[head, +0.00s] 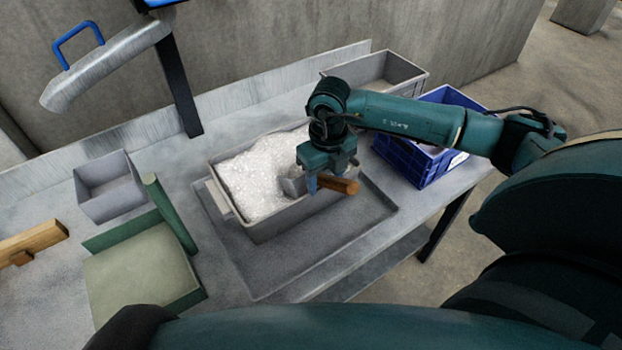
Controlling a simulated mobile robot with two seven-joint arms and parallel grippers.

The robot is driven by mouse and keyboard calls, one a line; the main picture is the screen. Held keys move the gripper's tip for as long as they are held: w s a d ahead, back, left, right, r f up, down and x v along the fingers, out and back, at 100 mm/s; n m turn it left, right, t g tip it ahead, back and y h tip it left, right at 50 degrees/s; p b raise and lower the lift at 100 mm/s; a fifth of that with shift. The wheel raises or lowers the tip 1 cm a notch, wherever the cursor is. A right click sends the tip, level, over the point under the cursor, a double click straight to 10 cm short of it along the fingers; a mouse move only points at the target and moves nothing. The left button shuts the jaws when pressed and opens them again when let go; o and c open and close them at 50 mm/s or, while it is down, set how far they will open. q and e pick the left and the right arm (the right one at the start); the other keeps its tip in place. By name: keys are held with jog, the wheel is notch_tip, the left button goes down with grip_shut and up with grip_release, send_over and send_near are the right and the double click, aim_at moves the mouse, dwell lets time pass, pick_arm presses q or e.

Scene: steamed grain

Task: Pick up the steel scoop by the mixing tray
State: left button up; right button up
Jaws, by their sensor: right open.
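A steel scoop (292,184) with a brown wooden handle (343,185) lies over the right part of a grey bin (285,220) filled with white grain (250,175). The bin stands in a wide, shallow grey tray (370,205). My right gripper (325,182) is directly above the scoop, pointing down at the handle near the scoop's head. It is open. The gripper hides part of the handle, and I cannot tell whether the fingers touch it. My left gripper is not in view.
A blue crate (405,160) stands to the right and a long grey bin (408,75) behind. On the left are a small grey box (107,203), a green-edged tray (145,270) and a wooden piece (35,240). A metal chute (105,65) overhangs the bench at back left.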

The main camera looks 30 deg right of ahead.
jog(key=shift+c, duration=0.3)
grip_shut()
jog(key=shift+r, duration=0.1)
dwell(1.0)
